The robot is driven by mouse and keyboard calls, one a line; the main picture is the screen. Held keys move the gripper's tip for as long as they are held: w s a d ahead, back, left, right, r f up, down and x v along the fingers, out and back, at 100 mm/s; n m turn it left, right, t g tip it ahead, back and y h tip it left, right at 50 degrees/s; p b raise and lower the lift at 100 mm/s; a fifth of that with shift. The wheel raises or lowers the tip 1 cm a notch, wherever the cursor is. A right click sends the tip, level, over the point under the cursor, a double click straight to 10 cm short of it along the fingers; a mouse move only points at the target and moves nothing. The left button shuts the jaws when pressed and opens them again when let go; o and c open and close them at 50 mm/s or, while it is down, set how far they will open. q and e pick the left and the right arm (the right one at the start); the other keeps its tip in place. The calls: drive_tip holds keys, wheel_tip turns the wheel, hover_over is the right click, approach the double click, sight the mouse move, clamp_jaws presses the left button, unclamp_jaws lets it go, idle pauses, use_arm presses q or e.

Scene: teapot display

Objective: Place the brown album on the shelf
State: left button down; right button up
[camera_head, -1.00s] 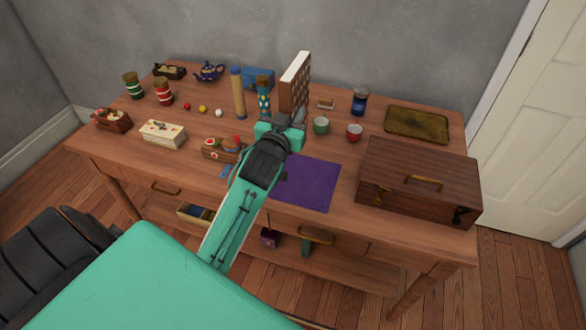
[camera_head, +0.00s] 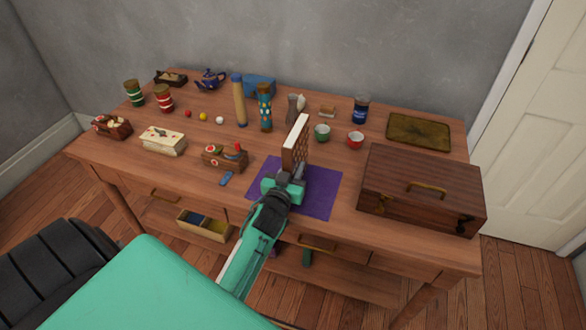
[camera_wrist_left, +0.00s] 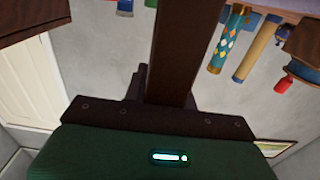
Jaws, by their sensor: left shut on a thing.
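The brown album (camera_head: 296,146), with a patterned cover and pale page edges, stands upright in my left gripper (camera_head: 286,180). The gripper is shut on its lower near end, above the purple mat (camera_head: 322,195). I cannot tell whether the album touches the mat. In the left wrist view the album shows as a dark brown upright band (camera_wrist_left: 172,55). A low shelf (camera_head: 350,275) runs under the table, partly hidden by the tabletop and my arm. My right gripper is not in view.
A wooden chest (camera_head: 420,188) stands right of the mat. A small crate (camera_head: 225,158) and a blue item (camera_head: 226,179) lie to its left. A box (camera_head: 203,225) sits on the low shelf.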

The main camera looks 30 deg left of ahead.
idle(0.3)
use_arm(q)
drive_tip(key=c, duration=1.5)
unclamp_jaws()
drive_tip(key=shift+f, duration=0.1)
drive_tip(key=o, duration=0.4)
